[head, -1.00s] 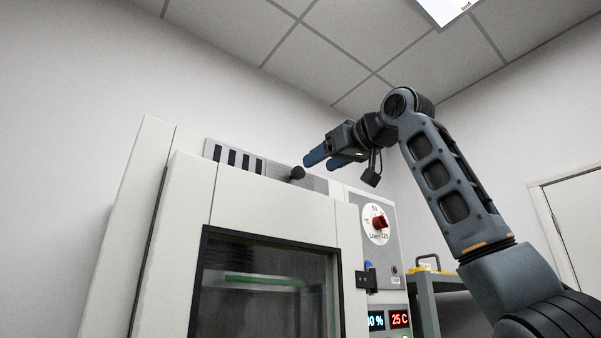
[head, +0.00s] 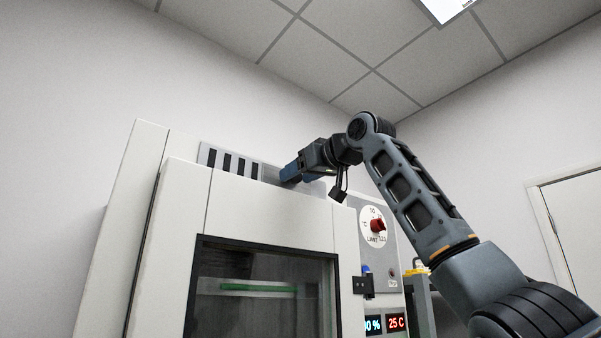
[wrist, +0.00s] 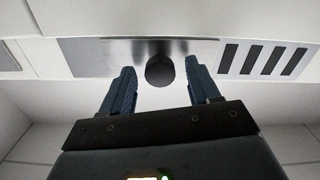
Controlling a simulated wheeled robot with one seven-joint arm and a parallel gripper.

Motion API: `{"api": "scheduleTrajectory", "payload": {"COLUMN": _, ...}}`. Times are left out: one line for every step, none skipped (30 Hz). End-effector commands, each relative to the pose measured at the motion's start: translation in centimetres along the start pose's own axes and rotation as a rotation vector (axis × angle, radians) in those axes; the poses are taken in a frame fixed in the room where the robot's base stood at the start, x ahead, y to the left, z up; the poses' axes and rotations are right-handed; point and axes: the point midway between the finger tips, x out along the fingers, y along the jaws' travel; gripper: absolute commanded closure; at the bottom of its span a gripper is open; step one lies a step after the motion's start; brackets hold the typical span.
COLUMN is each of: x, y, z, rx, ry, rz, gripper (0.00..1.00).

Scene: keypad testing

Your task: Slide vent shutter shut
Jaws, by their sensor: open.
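The vent (head: 230,164) is a row of dark slots at the top of the white cabinet. In the wrist view the slots (wrist: 266,60) show uncovered at the right. The shutter is a shiny metal plate (wrist: 125,52) beside the slots, with a round black knob (wrist: 160,71) near its middle. My gripper (wrist: 160,82) is open, with one blue finger on each side of the knob and gaps between. In the head view my gripper (head: 288,178) reaches the cabinet top, hiding the knob and much of the shutter.
The cabinet's windowed door (head: 265,290) is below the vent. A control panel with a red dial (head: 377,225), blue lamp and lit displays (head: 396,321) stands to the right. A yellow-topped grey cart (head: 417,272) is behind my arm.

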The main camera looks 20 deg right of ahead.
Motion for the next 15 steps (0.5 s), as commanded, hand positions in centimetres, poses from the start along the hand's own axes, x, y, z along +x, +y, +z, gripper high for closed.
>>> {"api": "scheduleTrajectory", "payload": {"x": 0.0, "y": 0.0, "z": 0.02, "rx": 0.0, "ry": 0.0, "rz": 0.0, "gripper": 0.39}}
{"api": "scheduleTrajectory", "payload": {"x": -0.01, "y": 0.0, "z": 0.02, "rx": 0.0, "ry": 0.0, "rz": 0.0, "gripper": 0.41}}
{"api": "scheduleTrajectory", "payload": {"x": -0.01, "y": 0.0, "z": 0.02, "rx": 0.0, "ry": 0.0, "rz": 0.0, "gripper": 0.45}}
{"api": "scheduleTrajectory", "payload": {"x": -0.01, "y": 0.0, "z": 0.01, "rx": 0.0, "ry": 0.0, "rz": 0.0, "gripper": 0.48}}
{"api": "scheduleTrajectory", "payload": {"x": -0.02, "y": 0.0, "z": 0.01, "rx": 0.0, "ry": 0.0, "rz": 0.0, "gripper": 0.5}}
{"api": "scheduleTrajectory", "payload": {"x": -0.02, "y": 0.0, "z": 0.02, "rx": 0.0, "ry": 0.0, "rz": 0.0, "gripper": 0.54}}
{"api": "scheduleTrajectory", "payload": {"x": -0.02, "y": 0.0, "z": 0.01, "rx": 0.0, "ry": 0.0, "rz": 0.0, "gripper": 0.57}}
{"api": "scheduleTrajectory", "payload": {"x": -0.02, "y": 0.0, "z": 0.01, "rx": 0.0, "ry": 0.0, "rz": 0.0, "gripper": 0.6}}
{"api": "scheduleTrajectory", "payload": {"x": -0.02, "y": 0.0, "z": 0.01, "rx": 0.0, "ry": 0.0, "rz": 0.0, "gripper": 0.64}}
{"api": "scheduleTrajectory", "payload": {"x": -0.02, "y": 0.0, "z": 0.01, "rx": 0.0, "ry": 0.0, "rz": 0.0, "gripper": 0.67}}
{"api": "scheduleTrajectory", "payload": {"x": -0.02, "y": 0.01, "z": 0.01, "rx": 0.0, "ry": 0.0, "rz": 0.0, "gripper": 0.7}}
{"api": "scheduleTrajectory", "payload": {"x": -0.02, "y": 0.01, "z": 0.01, "rx": 0.0, "ry": 0.0, "rz": 0.0, "gripper": 0.73}}
{"api": "scheduleTrajectory", "payload": {"x": -0.03, "y": 0.01, "z": 0.01, "rx": 0.0, "ry": 0.0, "rz": 0.0, "gripper": 0.76}}
{"api": "scheduleTrajectory", "payload": {"x": -0.03, "y": 0.01, "z": 0.01, "rx": 0.0, "ry": 0.0, "rz": 0.0, "gripper": 0.79}}
{"api": "scheduleTrajectory", "payload": {"x": -0.03, "y": 0.01, "z": 0.01, "rx": 0.0, "ry": 0.0, "rz": 0.0, "gripper": 0.83}}
